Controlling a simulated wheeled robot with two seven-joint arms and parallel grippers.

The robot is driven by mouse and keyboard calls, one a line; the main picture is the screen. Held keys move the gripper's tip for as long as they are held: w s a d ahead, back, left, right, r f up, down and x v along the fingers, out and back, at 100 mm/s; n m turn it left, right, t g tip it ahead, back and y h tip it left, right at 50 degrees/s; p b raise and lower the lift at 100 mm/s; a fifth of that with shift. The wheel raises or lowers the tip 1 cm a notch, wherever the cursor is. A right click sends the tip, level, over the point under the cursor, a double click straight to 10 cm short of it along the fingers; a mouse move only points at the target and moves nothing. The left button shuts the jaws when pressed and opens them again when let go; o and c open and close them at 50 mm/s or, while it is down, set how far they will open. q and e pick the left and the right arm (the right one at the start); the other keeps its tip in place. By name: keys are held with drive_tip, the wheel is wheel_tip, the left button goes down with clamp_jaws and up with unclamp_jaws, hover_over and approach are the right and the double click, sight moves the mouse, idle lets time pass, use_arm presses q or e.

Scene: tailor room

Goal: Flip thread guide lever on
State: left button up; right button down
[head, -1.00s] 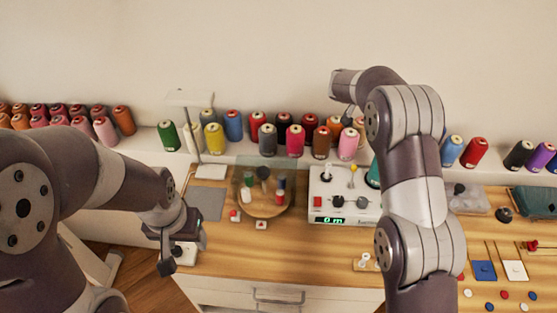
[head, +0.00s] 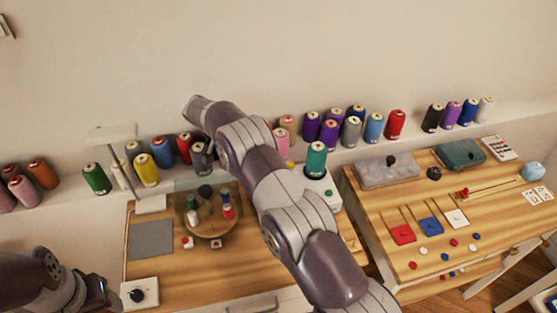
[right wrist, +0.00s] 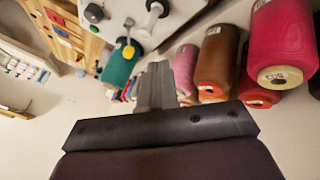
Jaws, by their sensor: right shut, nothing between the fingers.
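A white machine (head: 322,190) stands on the wooden table, mostly hidden behind my right arm in the head view. In the right wrist view its white top (right wrist: 172,28) carries dark knobs and a small lever with a yellow head (right wrist: 128,50). I cannot tell the lever's position. My right gripper (right wrist: 156,72) is shut and empty, apart from the lever, which shows up and left of the fingertips. In the head view the right gripper is hidden. My left gripper (head: 105,298) is cut off at the lower left, its fingers not visible.
Thread cones line the back ledge; a teal cone (head: 316,160) stands close behind the machine. A round wooden tray (head: 212,228) with small spools is left of my right arm. A second table (head: 375,200) at the right holds coloured squares and buttons.

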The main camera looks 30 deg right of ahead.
drive_tip(key=p+x, duration=0.1)
drive_tip(key=x, duration=0.6)
drive_tip(key=shift+d+f+p, duration=0.1)
drive_tip(key=shift+d+p, duration=0.05)
drive_tip(key=shift+p, duration=0.25)
drive_tip(key=s+d+p, duration=0.2)
drive_tip(key=shift+s+d+r, duration=0.15)
drive_tip(key=shift+s+r, duration=0.1)
drive_tip(key=shift+r, duration=0.1)
drive_tip(key=shift+s+d, duration=0.15)
drive_tip(key=shift+s, duration=0.1)
drive_tip(key=shift+f, duration=0.1)
drive_tip(key=shift+s+r+t, duration=0.2)
drive_tip(key=shift+s+t, duration=0.05)
drive_tip(key=shift+t, duration=0.05)
